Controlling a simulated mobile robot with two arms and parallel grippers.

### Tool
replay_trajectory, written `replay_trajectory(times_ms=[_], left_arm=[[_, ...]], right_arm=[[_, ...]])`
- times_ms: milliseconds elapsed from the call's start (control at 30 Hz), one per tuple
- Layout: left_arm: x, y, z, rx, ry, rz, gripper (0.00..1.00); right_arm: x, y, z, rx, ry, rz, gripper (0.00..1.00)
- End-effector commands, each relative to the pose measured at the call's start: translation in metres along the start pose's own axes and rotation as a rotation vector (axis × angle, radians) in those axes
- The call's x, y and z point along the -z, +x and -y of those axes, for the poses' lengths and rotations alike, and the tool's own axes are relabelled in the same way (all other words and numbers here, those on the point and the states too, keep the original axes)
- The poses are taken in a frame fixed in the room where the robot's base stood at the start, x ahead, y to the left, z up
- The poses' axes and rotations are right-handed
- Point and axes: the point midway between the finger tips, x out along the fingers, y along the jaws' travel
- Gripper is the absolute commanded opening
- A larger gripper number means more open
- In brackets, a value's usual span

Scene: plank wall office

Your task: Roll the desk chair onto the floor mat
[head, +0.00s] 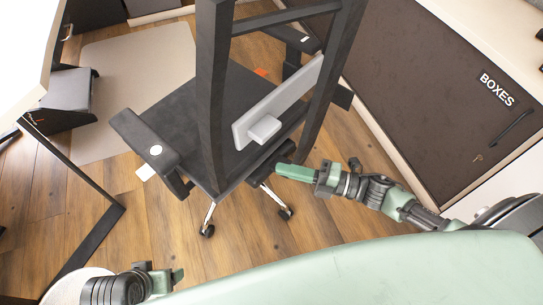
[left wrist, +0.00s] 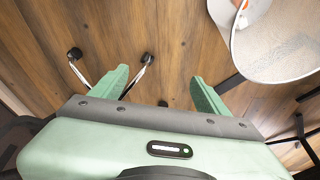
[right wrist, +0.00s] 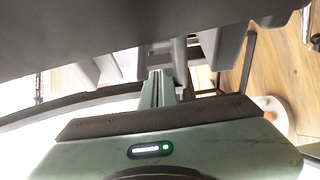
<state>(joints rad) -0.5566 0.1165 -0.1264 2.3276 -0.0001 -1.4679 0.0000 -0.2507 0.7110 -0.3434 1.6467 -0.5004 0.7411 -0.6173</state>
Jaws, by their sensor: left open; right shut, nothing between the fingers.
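The desk chair (head: 180,105) stands upright in the middle of the head view, a black seat with armrests, tall back posts and a grey bar across the back. Two of its casters (head: 207,231) show on the wood floor. The beige floor mat (head: 140,55) lies beyond it at the upper left; the chair hides part of it. My right gripper (head: 282,170) is shut and empty, close to the chair's back at its near right side; whether it touches is unclear. It also shows in the right wrist view (right wrist: 160,82). My left gripper (left wrist: 160,80) is open and empty above the floor, near chair casters.
A white desk (head: 22,45) with a dark leg (head: 92,222) stands at left, beside a dark angled object (head: 65,92) by the mat. A dark panel marked BOXES (head: 440,90) fills the right. A pale round object (left wrist: 285,45) stands near my left gripper.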

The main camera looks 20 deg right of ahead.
Motion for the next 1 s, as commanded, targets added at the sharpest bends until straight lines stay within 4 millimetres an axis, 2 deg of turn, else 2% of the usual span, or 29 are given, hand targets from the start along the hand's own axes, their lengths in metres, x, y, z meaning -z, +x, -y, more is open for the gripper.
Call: replay_trajectory(times_ms=[100,300,500,833,933,1000], left_arm=[[0.000,-0.005,0.000,0.001,0.000,-0.002,0.76],[0.000,-0.022,0.001,0.002,-0.001,-0.011,0.76],[0.000,-0.029,0.001,0.003,-0.001,-0.014,0.76],[0.000,-0.028,0.001,0.003,-0.001,-0.013,0.76],[-0.002,-0.024,0.001,0.003,-0.002,-0.013,0.76],[-0.004,-0.020,0.001,0.003,-0.002,-0.010,0.76]], right_arm=[[-0.001,0.025,-0.001,-0.004,-0.002,0.000,0.00],[-0.022,0.043,0.001,0.000,-0.001,0.001,0.00],[-0.029,0.049,0.001,0.000,0.002,0.002,0.00],[-0.030,0.050,0.001,0.000,0.001,0.002,0.00],[-0.038,0.058,0.002,-0.002,-0.001,0.002,0.00],[-0.051,0.069,0.002,-0.003,-0.004,0.005,0.00]])
